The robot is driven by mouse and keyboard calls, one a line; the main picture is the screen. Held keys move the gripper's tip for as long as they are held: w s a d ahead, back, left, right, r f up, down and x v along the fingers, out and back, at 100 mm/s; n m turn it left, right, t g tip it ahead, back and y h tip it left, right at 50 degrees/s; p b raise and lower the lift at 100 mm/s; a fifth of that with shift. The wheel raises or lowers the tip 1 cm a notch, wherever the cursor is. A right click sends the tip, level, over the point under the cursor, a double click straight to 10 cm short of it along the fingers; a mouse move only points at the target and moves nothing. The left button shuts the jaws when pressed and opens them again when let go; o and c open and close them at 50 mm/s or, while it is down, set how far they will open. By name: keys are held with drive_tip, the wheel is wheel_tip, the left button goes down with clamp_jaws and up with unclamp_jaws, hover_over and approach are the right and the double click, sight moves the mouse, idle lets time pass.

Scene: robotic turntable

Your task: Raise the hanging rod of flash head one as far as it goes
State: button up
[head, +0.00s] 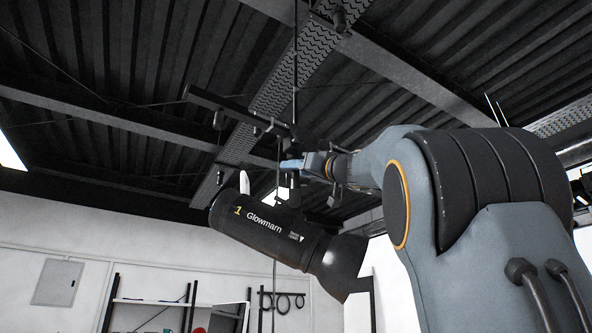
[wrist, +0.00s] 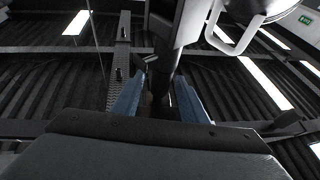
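Flash head one (head: 270,232) is a black cylinder marked with a yellow "1" and "Glowmarn". It hangs tilted in the head view, its flared end low at the right. Its thin dark hanging rod (head: 295,65) runs up towards the ceiling. My gripper (head: 290,165) is just above the flash head, at the fittings below the rod. In the wrist view, its two blue fingers (wrist: 158,92) stand apart on either side of a dark upright post (wrist: 165,55). The fingers look open around the post. Contact at the tips is hard to make out.
A dark horizontal bar (head: 222,106) reaches left from near the rod. A perforated ceiling beam (head: 300,65) passes behind. A pale handle (wrist: 235,40) shows at the upper right in the wrist view. Shelving (head: 150,301) stands far back by the wall.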

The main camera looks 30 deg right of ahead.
drive_tip(key=b+v, duration=0.5)
drive_tip(key=v, duration=0.2)
drive_tip(key=shift+s, duration=0.35)
drive_tip(key=shift+d, duration=0.1)
